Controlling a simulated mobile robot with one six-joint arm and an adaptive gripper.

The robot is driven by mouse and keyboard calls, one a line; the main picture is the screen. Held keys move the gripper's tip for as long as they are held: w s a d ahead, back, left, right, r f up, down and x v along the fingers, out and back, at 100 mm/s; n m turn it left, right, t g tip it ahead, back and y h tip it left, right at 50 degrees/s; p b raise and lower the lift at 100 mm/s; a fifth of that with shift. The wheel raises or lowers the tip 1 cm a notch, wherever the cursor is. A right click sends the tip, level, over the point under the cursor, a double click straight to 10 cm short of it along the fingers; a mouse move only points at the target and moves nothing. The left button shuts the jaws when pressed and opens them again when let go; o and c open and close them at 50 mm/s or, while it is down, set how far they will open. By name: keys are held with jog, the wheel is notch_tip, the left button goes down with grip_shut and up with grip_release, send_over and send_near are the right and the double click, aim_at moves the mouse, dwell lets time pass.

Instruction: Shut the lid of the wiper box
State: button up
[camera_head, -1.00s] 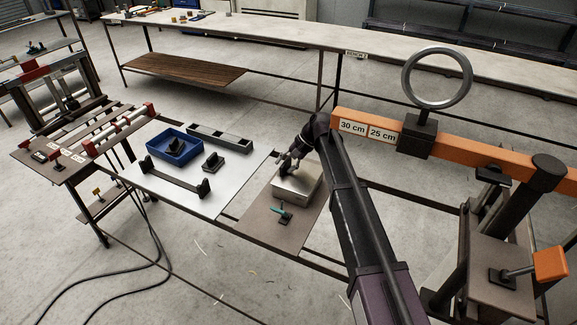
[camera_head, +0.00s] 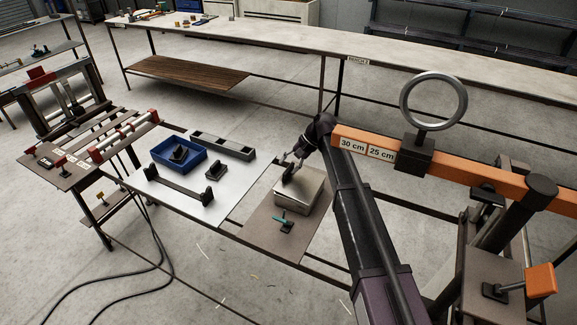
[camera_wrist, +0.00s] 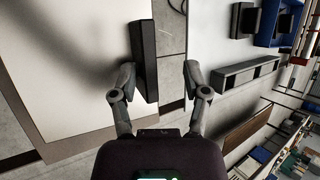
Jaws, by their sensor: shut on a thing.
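The wiper box (camera_head: 296,207) is a pale metal box on the brown right part of the near bench. Its flat lid (camera_head: 307,187) lies over the box in the head view; whether it sits fully flush cannot be told. A dark upright handle (camera_head: 289,174) stands at the lid's left side. My gripper (camera_head: 295,160) is at this handle. The pale lid (camera_wrist: 85,60) fills the left of that view.
A green-handled tool (camera_head: 283,223) lies on a small dark stand in front of the box. A blue tray (camera_head: 160,160), a long grey holder (camera_head: 222,146) and a dark bracket rack (camera_head: 175,186) are on the white board to the left.

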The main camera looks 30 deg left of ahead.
jog(key=shift+w+a+r+p, duration=0.1)
jog(key=shift+w+r+p, duration=0.2)
jog(key=shift+r+p, duration=0.45)
jog(key=shift+w+a+r+p, duration=0.15)
jog(key=shift+w+r+p, duration=0.15)
jog(key=shift+r+p, duration=0.4)
jog(key=shift+w+a+r+p, duration=0.1)
jog(key=shift+w+r+p, duration=0.2)
jog(key=shift+r+p, duration=0.4)
notch_tip(320, 180, up, 7)
jog(key=w+p, duration=0.3)
jog(key=p, duration=0.4)
jog(key=shift+r, duration=0.15)
jog(key=shift+s, duration=0.1)
